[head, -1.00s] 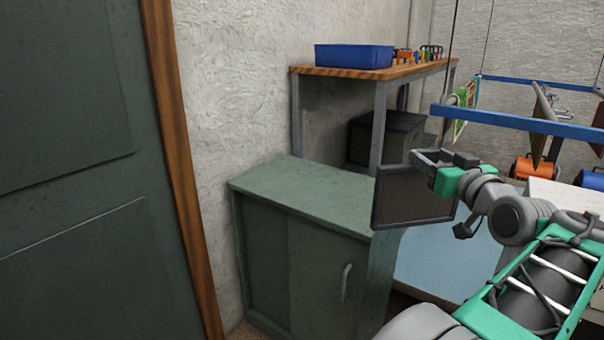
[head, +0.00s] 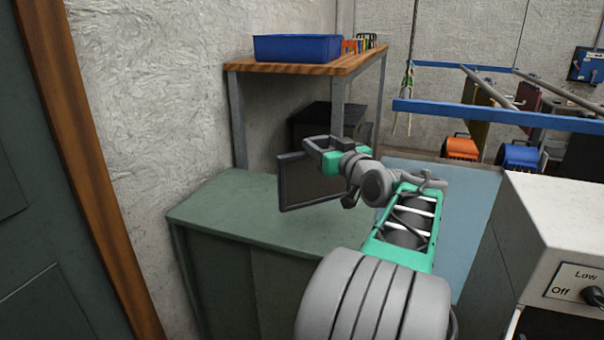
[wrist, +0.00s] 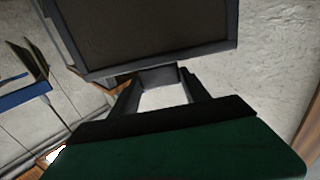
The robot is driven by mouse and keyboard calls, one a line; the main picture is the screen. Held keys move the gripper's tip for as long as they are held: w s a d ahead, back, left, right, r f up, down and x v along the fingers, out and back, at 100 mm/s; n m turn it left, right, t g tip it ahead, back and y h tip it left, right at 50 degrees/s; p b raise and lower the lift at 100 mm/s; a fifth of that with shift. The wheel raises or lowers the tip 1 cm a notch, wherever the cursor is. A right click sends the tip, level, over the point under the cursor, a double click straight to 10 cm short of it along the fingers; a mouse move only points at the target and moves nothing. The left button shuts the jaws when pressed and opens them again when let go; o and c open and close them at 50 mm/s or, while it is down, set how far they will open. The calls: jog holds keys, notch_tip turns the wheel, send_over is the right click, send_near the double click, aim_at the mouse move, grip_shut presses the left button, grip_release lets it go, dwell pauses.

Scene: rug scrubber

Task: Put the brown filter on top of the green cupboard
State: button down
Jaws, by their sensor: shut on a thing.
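The brown filter (head: 305,182) is a flat dark brown panel with a grey frame. My gripper (head: 317,146) is shut on its upper edge and holds it roughly upright. In the head view the filter shows in front of the top of the green cupboard (head: 225,205); I cannot tell whether its lower edge touches that top. In the wrist view the filter (wrist: 150,28) fills the upper middle, with the gripper fingers (wrist: 160,82) at its frame. My arm hides the right part of the cupboard.
A wooden-topped shelf (head: 300,66) with a blue bin (head: 297,48) stands behind the cupboard. A dark box (head: 325,120) sits on its lower level. A blue rail (head: 490,113) and a white machine (head: 560,215) are at right. The cupboard top around the filter looks bare.

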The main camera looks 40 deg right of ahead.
aim_at(317, 171)
jog(key=w+d+f, duration=0.1)
jog(key=w+f, duration=0.4)
jog(key=f, duration=0.4)
jog(key=shift+w+d+f, duration=0.15)
jog(key=shift+w+d, duration=0.15)
jog(key=shift+w, duration=0.1)
jog(key=shift+f+b, duration=0.2)
jog(key=shift+b, duration=0.1)
jog(key=c, duration=0.5)
grip_release()
jog(key=shift+r, duration=0.1)
